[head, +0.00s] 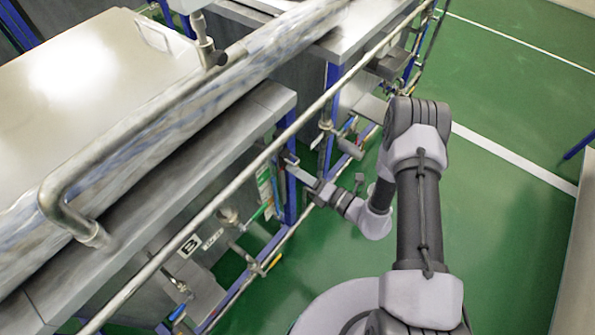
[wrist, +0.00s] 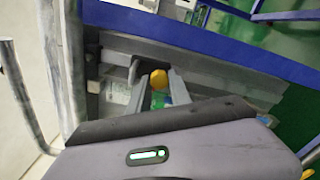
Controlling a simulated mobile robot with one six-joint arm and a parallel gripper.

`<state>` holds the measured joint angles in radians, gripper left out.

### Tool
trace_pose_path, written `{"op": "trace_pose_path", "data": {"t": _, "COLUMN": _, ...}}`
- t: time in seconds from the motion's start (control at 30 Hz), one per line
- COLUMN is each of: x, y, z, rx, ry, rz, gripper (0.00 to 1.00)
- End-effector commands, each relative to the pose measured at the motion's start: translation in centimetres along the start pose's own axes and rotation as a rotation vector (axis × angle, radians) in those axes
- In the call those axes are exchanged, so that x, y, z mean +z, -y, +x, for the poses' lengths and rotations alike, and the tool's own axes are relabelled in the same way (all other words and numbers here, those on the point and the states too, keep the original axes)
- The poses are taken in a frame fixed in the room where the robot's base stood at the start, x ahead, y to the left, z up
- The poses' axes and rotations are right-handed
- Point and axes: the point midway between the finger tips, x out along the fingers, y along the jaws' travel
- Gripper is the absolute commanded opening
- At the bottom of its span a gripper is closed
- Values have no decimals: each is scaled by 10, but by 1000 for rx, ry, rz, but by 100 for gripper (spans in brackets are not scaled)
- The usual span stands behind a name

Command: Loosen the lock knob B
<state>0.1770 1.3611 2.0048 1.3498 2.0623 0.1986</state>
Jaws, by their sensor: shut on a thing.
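My gripper (head: 291,161) reaches in from the right to a blue upright beside the metal frame. In the wrist view its two grey fingers (wrist: 157,84) stand apart, with a small yellow knob (wrist: 159,78) between their tips. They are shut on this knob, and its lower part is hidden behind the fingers. No letter shows near the yellow knob, so I cannot tell from the frames whether it is knob B. A white plate marked B (head: 189,246) hangs on the frame, lower left of my gripper in the head view.
A long thin pipe (head: 240,180) runs diagonally past my gripper's left side. A thick bent handrail (head: 130,143) and steel lids lie at the left. A blue beam (wrist: 215,42) crosses behind the fingers. Green floor (head: 500,90) is open at the right.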

Motion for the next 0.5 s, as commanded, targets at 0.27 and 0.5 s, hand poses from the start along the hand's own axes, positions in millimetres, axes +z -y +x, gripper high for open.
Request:
{"op": "trace_pose_path", "data": {"t": 0.27, "x": 0, "y": 0, "z": 0, "rx": -1, "ry": 1, "rz": -56, "gripper": 0}}
{"op": "trace_pose_path", "data": {"t": 0.5, "x": 0, "y": 0, "z": 0, "rx": -1, "ry": 1, "rz": -63, "gripper": 0}}
